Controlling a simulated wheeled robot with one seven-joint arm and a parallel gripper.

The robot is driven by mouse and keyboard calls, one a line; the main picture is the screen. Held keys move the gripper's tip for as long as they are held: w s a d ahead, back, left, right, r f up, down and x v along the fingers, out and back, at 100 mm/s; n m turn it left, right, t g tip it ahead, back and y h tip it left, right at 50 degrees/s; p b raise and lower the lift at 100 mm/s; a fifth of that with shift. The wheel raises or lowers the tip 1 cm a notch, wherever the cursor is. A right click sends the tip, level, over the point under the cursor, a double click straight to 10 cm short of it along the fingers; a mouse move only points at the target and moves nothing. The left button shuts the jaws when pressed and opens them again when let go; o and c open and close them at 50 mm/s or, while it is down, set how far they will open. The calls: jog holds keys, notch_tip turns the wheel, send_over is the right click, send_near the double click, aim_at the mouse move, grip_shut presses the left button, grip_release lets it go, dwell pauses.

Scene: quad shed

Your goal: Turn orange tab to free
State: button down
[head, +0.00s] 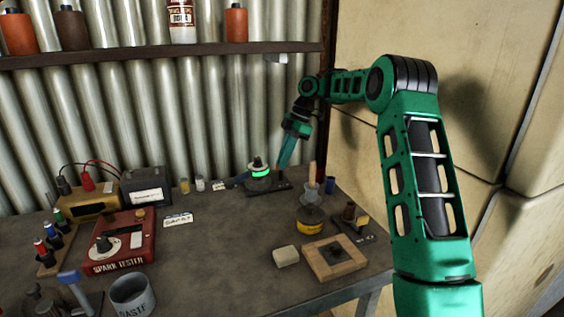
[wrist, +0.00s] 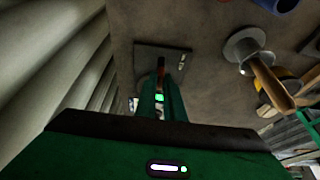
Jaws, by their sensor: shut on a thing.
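A dark base plate (head: 254,191) lies at the back of the bench and carries a rounded unit with a glowing green ring (head: 259,175). My gripper (head: 282,170) points down at the right side of this unit, close to the plate. In the wrist view the two teal fingers of my gripper (wrist: 162,84) are close together over the plate (wrist: 150,50). A narrow reddish-orange tab (wrist: 161,66) shows at the fingertips, and the fingers are shut on it. The fingers hide much of the unit, and the tab's exact angle is hard to tell.
A grey funnel-like piece with a wooden handle (wrist: 243,50) stands right of the plate, and a blue cup (head: 330,185) is near it. Corrugated wall is close behind. Bare bench (head: 225,240) lies front left.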

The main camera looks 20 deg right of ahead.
jog(key=shift+w+d+r, duration=0.15)
jog(key=shift+w+d, duration=0.05)
dwell(0.3)
jog(key=c, duration=1.9)
grip_release()
jog(key=shift+o, duration=0.2)
jog(key=shift+a, duration=0.1)
